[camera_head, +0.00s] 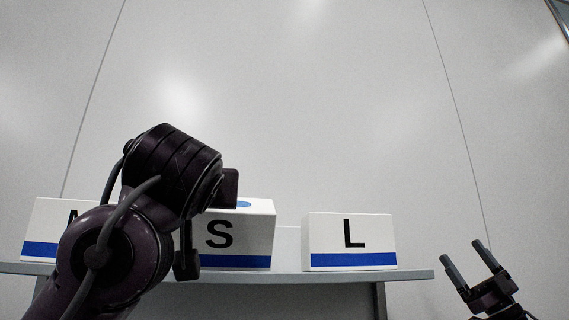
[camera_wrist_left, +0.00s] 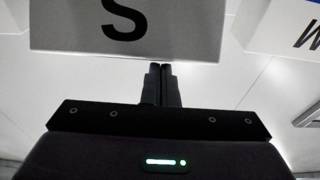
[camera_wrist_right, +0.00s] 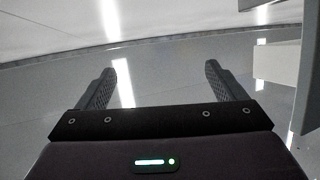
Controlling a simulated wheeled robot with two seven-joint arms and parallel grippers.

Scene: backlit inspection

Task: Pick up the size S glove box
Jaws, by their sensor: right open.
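The size S glove box (camera_head: 235,240) is white with a black S and a blue band, standing on a shelf (camera_head: 415,274). My left arm covers its left part in the head view. In the left wrist view its S face (camera_wrist_left: 185,35) fills the top, cut off by the frame. My left gripper (camera_wrist_left: 161,72) has its fingers together with nothing seen between them; the tips appear at the box's edge, and contact cannot be told. My right gripper (camera_head: 467,262) is open and empty, right of the shelf; its spread fingers show in the right wrist view (camera_wrist_right: 160,80).
The L box (camera_head: 350,241) stands right of the S box with a small gap. The M box (camera_head: 48,225) stands at the left, partly behind my left arm; it also shows in the left wrist view (camera_wrist_left: 285,28). A plain pale wall (camera_head: 300,100) is behind.

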